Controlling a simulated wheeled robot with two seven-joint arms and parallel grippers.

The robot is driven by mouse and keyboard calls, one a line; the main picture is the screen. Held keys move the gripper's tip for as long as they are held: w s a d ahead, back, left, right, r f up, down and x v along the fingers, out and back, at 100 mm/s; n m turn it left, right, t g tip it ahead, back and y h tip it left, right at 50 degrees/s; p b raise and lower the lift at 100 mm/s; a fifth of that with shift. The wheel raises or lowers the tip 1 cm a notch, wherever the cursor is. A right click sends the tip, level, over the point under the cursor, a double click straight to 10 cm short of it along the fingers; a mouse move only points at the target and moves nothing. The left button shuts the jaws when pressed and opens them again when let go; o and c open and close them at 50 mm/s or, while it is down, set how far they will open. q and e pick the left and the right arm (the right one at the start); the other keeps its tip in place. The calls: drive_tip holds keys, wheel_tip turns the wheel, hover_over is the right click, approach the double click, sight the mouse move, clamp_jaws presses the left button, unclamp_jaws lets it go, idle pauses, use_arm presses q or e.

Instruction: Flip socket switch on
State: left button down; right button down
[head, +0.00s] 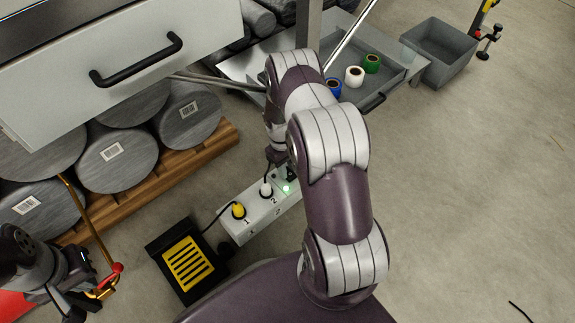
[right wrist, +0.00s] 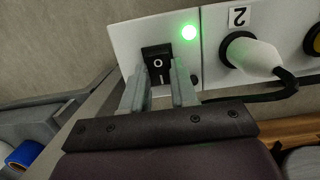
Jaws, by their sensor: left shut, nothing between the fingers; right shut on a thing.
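The white socket strip (head: 250,217) lies on the floor in the head view, with a yellow plug (head: 239,210) and a white plug (head: 266,189) in it. In the right wrist view its black rocker switch (right wrist: 158,65) shows O and I marks, beside a lit green lamp (right wrist: 189,32). The lamp also glows in the head view (head: 286,188). My right gripper (right wrist: 159,88) is shut on the switch, one finger at each side. In the head view my right arm partly hides the strip's far end.
A black box with a yellow grille (head: 187,268) stands beside the strip. Drums (head: 119,157) rest on a wooden pallet (head: 150,188) at left, below a drawer with a black handle (head: 135,62). A tray with spools (head: 354,76) stands behind my right arm. Floor at right is mostly clear.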

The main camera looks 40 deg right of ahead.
drive_tip(key=c, duration=0.9)
unclamp_jaws()
drive_tip(key=shift+w+a+r+p, duration=0.1)
drive_tip(key=shift+w+r+p, duration=0.25)
drive_tip(key=shift+r+p, duration=1.3)
drive_tip(key=shift+w+d+r+p, duration=0.1)
drive_tip(key=shift+w+r+p, duration=0.5)
drive_tip(key=shift+r, duration=1.9)
drive_tip(key=shift+w+a+r+p, duration=0.15)
drive_tip(key=shift+r+p, duration=1.2)
drive_tip(key=shift+r, duration=0.75)
